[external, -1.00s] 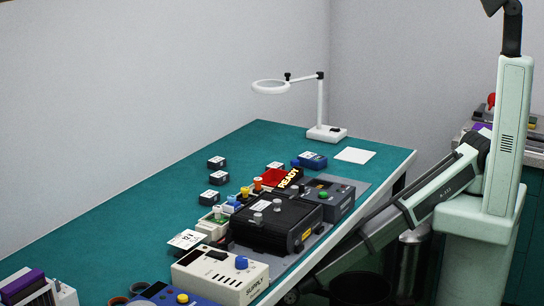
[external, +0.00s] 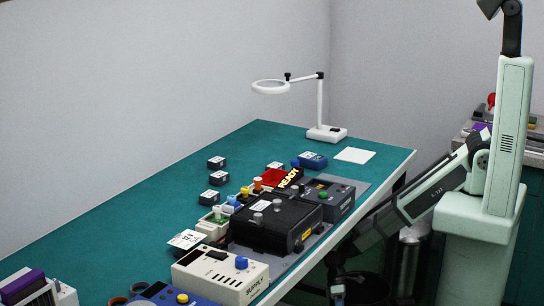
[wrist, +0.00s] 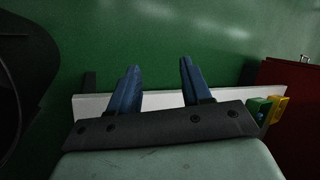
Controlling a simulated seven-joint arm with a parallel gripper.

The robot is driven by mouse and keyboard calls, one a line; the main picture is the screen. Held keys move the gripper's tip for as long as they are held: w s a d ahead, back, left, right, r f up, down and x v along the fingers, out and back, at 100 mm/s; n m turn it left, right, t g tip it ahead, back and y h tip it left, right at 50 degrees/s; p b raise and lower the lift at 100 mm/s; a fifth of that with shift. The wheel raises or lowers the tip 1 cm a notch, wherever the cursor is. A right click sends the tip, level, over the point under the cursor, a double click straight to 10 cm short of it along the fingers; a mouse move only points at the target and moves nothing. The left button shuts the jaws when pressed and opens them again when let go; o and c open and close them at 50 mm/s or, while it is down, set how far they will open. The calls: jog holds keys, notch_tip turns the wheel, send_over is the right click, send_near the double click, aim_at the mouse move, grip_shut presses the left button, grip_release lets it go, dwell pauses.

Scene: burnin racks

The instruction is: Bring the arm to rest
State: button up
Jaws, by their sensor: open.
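My gripper (wrist: 159,66) shows in the wrist view with two blue fingers spread apart and nothing between them. A green surface fills the view beyond the fingertips, with a pale strip (wrist: 160,100) crossing behind the fingers. In the external view my arm slopes down from its pale column at the right to below the near right edge of the teal table (external: 130,215). The table and dark shapes there make my fingers hard to make out in that view.
A black bin (external: 368,290) and a metal cylinder (external: 409,262) stand on the floor by my arm. A black fixture (external: 275,232), a cream supply box (external: 215,278) and a magnifier lamp (external: 326,133) stand on the table.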

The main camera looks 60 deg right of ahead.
jog(key=s+d+r+m+g+h, duration=0.1)
jog(key=s+d+r+m+h, duration=0.1)
jog(key=s+d, duration=0.7)
jog(key=s+d+r+m+g+h, duration=0.1)
jog(key=s+d+r+m+h, duration=0.1)
jog(key=s+d, duration=0.7)
jog(key=d+r, duration=0.1)
jog(key=d, duration=0.5)
jog(key=shift+s+r+g, duration=0.25)
jog(key=shift+s+g, duration=0.15)
